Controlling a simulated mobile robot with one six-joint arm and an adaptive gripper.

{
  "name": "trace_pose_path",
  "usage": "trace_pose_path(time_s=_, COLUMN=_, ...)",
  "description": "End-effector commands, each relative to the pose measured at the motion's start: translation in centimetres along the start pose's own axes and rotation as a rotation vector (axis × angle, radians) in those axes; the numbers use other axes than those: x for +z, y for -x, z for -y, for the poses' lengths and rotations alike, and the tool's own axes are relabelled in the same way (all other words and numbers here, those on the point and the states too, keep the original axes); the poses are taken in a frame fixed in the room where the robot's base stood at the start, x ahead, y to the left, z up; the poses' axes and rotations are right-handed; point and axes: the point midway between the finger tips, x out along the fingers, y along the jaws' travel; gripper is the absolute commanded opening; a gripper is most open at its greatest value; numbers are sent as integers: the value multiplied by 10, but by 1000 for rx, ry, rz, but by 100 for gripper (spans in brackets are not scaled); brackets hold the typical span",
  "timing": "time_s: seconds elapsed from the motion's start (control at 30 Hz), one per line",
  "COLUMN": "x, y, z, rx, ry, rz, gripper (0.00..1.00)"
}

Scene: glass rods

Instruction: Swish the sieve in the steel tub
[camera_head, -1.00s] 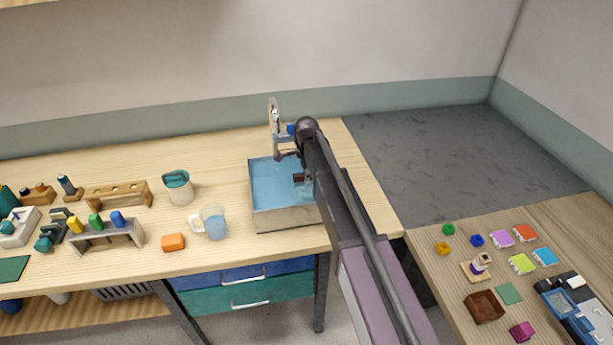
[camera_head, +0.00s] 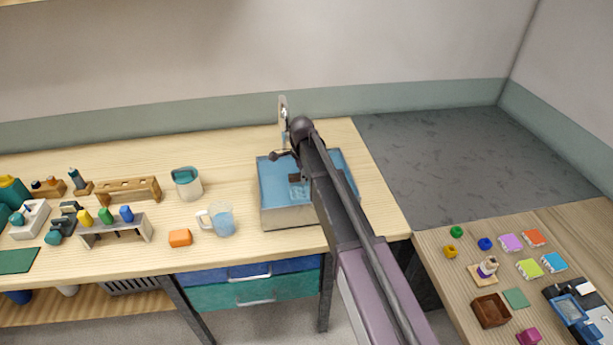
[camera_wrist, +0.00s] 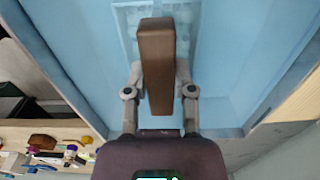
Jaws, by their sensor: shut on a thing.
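The steel tub (camera_head: 287,219) stands on the wooden bench and holds blue water; its pale blue inside also fills much of the wrist view (camera_wrist: 235,60). My gripper (camera_wrist: 160,78) is shut on a brown block-shaped handle (camera_wrist: 155,50), with one finger on each side. Beyond the handle, a pale gridded shape, seemingly the sieve (camera_wrist: 125,20), shows blurred against the blue. In the head view my gripper (camera_head: 295,178) is over the tub's water, and my arm hides the tub's right part. How deep the sieve sits I cannot tell.
A tap (camera_head: 284,112) rises behind the tub. A jug of blue liquid (camera_head: 221,220), an orange block (camera_head: 180,238) and a white and teal cup (camera_head: 187,184) stand to its left. A side table (camera_head: 430,262) with small coloured items is at right.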

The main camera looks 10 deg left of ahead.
Motion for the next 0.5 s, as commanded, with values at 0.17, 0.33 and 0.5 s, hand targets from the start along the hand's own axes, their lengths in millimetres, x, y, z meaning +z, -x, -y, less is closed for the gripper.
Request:
trace_pose_path(time_s=0.17, x=7, y=0, z=0, rx=0, ry=1, rz=0, gripper=0)
trace_pose_path(time_s=0.33, x=8, y=0, z=0, rx=0, ry=0, rz=0, gripper=0)
trace_pose_path(time_s=0.5, x=8, y=0, z=0, rx=0, ry=0, rz=0, gripper=0)
